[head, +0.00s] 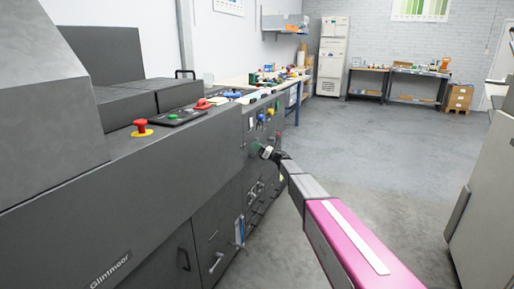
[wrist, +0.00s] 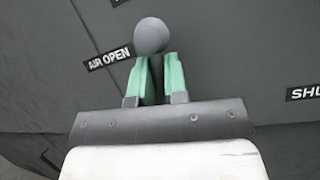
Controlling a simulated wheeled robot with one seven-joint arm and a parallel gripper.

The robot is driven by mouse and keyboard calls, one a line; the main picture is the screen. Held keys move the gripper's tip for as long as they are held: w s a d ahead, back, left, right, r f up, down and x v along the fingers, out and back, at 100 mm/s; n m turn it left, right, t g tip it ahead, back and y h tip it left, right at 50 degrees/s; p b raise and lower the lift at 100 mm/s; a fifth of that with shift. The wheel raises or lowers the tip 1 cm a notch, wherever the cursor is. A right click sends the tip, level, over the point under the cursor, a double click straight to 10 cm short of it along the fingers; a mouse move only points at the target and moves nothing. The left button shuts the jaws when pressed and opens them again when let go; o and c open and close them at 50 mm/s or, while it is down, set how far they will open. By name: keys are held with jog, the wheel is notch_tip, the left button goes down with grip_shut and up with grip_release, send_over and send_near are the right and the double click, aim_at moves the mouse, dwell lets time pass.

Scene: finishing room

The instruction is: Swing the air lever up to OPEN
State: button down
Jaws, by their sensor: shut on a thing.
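The air lever ends in a round grey knob (wrist: 151,36), seen in the wrist view just beyond my fingertips. My gripper (wrist: 157,75) has green finger pads, which close on the lever's stem below the knob. A black label reading "AIR OPEN" (wrist: 109,57) is just left of the knob. A second label, partly cut off and starting "SHU" (wrist: 303,92), is at the right edge. In the head view my gripper (head: 261,150) is at the side face of the dark machine (head: 150,190). The lever is too small there to make out clearly.
A red mushroom button (head: 141,126) on a yellow base stands on the machine's top ledge. Handles and a blue bar (head: 239,232) stick out from its side below my gripper. The grey floor (head: 385,135) is open to the right. A pale cabinet (head: 485,185) stands at the right edge.

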jog(key=shift+s+a+n+g, duration=0.1)
jog(key=shift+s+n+g, duration=0.25)
jog(key=shift+n, duration=0.45)
jog(key=shift+s+a+n+g, duration=0.1)
jog(key=shift+s+n+g, duration=0.1)
jog(key=shift+n+g, duration=0.45)
jog(key=shift+s+n, duration=0.1)
jog(key=shift+n, duration=0.25)
jog(key=c, duration=1.2)
grip_release()
jog(key=shift+o, duration=0.2)
jog(key=v, duration=1.1)
